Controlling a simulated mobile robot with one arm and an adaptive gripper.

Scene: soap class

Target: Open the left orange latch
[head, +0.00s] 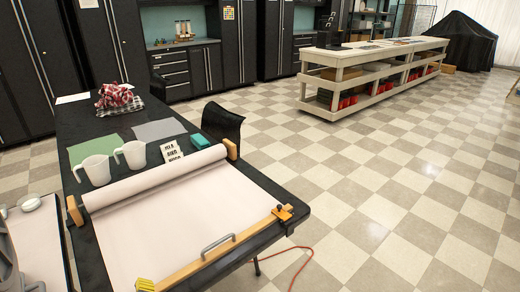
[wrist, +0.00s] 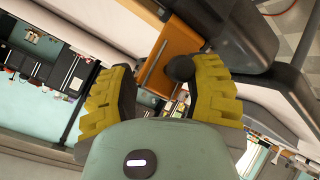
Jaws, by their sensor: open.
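In the wrist view, an orange latch (wrist: 184,40) with a round black knob (wrist: 180,68) lies just ahead of my gripper (wrist: 164,78). My gripper's yellow ridged fingers are apart, one on each side of the knob, which is nearer the right finger. I cannot tell whether either finger touches it. In the head view, a yellow ridged part of my gripper (head: 145,285) shows at the bottom edge, by the left end of the wooden bar (head: 190,268). The left latch is hidden there. The other orange latch (head: 284,212), with a black knob, sits at the bar's right end.
A metal handle (head: 217,246) rises from the bar's middle. A paper roll (head: 155,180) spreads its sheet over the black table. Two white jugs (head: 96,170) (head: 131,154), a teal block (head: 200,140) and a lettered card (head: 171,152) stand beyond the roll.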

